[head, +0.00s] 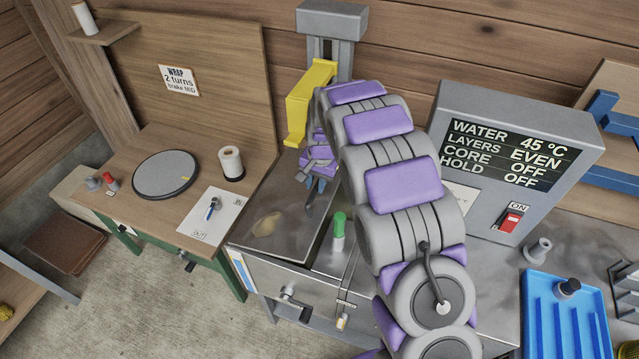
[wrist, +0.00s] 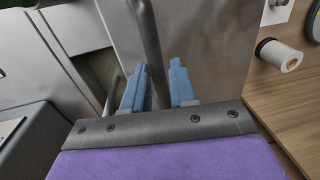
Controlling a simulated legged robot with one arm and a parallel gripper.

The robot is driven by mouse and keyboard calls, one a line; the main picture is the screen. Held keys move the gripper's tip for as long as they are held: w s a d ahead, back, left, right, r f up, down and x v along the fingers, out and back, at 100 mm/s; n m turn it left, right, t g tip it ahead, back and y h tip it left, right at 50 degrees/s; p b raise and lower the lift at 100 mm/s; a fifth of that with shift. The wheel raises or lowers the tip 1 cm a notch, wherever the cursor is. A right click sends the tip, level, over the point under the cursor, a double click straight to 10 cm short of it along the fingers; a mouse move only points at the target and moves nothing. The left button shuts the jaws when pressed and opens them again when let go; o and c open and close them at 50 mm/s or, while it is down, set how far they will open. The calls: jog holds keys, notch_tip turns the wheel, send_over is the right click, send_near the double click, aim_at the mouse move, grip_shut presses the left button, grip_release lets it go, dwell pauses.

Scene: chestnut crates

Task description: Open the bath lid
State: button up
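The bath lid (head: 285,205) is a flat grey metal plate, lying level in the metal counter left of my arm; I see no raised edge. It also fills the upper middle of the wrist view (wrist: 205,45). A grey bar handle (wrist: 147,40) runs down between the two blue fingers of my gripper (wrist: 158,85). The fingers stand apart, one on each side of the bar. I cannot tell whether both press on it. In the head view my gripper (head: 318,188) is small and partly hidden by my arm, over the lid's right part.
A yellow bracket (head: 310,100) on a grey post stands behind the lid. A green-capped bottle (head: 338,232) stands at its front right. The grey display box (head: 510,150) is right of my arm. A wooden bench (head: 130,205) with a turntable and spool is left.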

jog(key=o, duration=0.3)
jog(key=shift+a+f, duration=0.1)
jog(key=shift+a, duration=0.3)
jog(key=shift+o, duration=0.2)
jog(key=shift+d+r, duration=0.35)
jog(key=shift+r, duration=0.1)
notch_tip(320, 180, up, 16)
jog(key=d+p, duration=0.1)
jog(key=p, duration=0.2)
jog(key=shift+s+r, duration=0.15)
jog(key=shift+s, duration=0.15)
